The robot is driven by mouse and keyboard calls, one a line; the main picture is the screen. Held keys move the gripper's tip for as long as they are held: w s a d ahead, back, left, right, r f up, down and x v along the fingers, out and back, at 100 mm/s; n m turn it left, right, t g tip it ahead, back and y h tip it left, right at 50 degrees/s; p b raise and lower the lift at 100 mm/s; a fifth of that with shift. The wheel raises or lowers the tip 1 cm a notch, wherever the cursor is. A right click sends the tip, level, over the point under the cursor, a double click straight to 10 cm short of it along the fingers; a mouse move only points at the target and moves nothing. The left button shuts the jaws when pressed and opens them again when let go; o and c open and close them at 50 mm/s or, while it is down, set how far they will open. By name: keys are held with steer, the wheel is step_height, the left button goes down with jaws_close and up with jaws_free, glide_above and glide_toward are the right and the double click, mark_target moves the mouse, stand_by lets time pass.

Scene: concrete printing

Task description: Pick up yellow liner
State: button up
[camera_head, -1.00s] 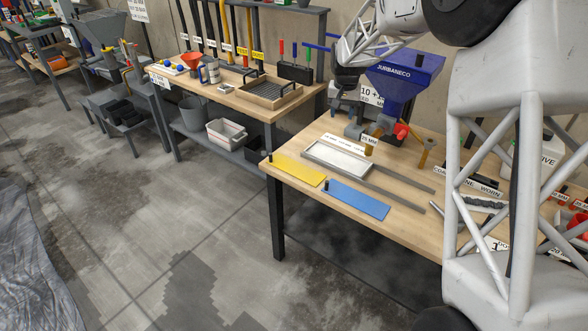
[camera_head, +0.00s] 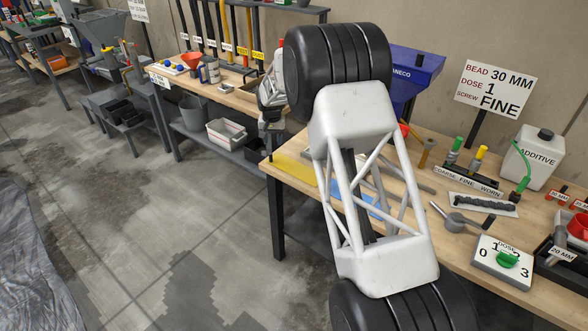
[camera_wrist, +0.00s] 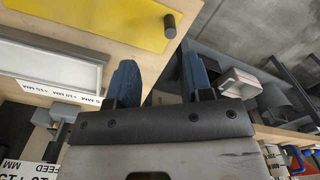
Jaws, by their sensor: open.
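The yellow liner (camera_head: 293,168) is a flat sheet at the left corner of the front workbench, partly hidden behind my arm in the head view. In the wrist view the yellow liner (camera_wrist: 95,20) lies at the top left, with a short dark knob (camera_wrist: 170,26) at its corner. My gripper (camera_wrist: 160,80) is open and empty, its two blue fingers apart. In the head view my gripper (camera_head: 271,130) hangs near the bench's left corner, apart from the liner.
A blue sheet (camera_head: 369,204) lies beside the yellow one, mostly hidden by my arm. A pale framed tray (camera_wrist: 50,68) is beside the liner in the wrist view. A gap separates this bench from the back bench (camera_head: 240,100). A blue hopper (camera_head: 420,68) stands behind.

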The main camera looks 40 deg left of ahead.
mark_target(271, 154)
steer(key=shift+s+a+f, duration=0.2)
steer(key=shift+a+f, duration=0.25)
steer(key=shift+a, duration=0.05)
steer(key=shift+f, duration=1.3)
steer(key=shift+f, duration=0.1)
steer(key=shift+a+f, duration=0.1)
steer(key=shift+f, duration=2.35)
jaws_close()
